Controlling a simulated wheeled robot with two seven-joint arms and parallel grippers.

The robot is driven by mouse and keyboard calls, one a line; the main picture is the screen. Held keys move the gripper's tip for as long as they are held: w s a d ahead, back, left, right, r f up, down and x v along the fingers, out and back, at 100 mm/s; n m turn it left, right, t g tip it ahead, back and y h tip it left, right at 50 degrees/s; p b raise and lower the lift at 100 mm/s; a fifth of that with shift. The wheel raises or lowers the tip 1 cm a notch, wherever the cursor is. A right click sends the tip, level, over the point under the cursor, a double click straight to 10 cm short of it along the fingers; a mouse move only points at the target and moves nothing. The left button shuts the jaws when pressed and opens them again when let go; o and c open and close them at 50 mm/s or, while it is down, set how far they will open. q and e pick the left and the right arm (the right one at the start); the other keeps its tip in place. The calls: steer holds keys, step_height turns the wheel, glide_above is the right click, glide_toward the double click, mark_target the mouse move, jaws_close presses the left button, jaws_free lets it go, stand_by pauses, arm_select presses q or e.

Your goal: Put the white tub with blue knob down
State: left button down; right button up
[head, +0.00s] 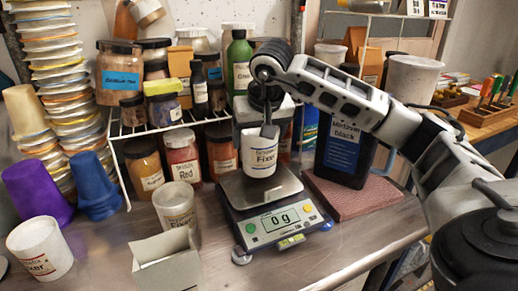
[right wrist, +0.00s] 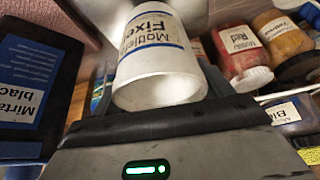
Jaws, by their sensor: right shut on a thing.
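A white tub (head: 260,158) with a "Fixer" label and blue bands is held upright, just above the scale pan (head: 284,190). I see no blue knob on it. The scale's display reads 0 g. My right gripper (head: 268,131) is shut on the tub's upper edge. In the right wrist view the tub (right wrist: 160,75) fills the middle, its label upside down. My left gripper is not in view.
A tilted white tub (head: 40,248) and a purple cup (head: 37,192) are farther left. A black jug (head: 345,150) stands on a red mat (head: 368,197) at right. Jars crowd the rack behind.

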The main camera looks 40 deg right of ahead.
steer(key=x, duration=0.3)
steer(key=shift+s+f, duration=0.3)
steer(key=shift+f, duration=0.3)
steer(key=shift+f, duration=0.15)
steer(key=o, duration=1.1)
steer(key=shift+c, duration=0.2)
steer(key=shift+s+r, duration=0.1)
steer(key=shift+r, duration=0.4)
steer(key=v, duration=1.1)
steer(key=shift+s+r, duration=0.1)
steer(key=shift+r, duration=0.05)
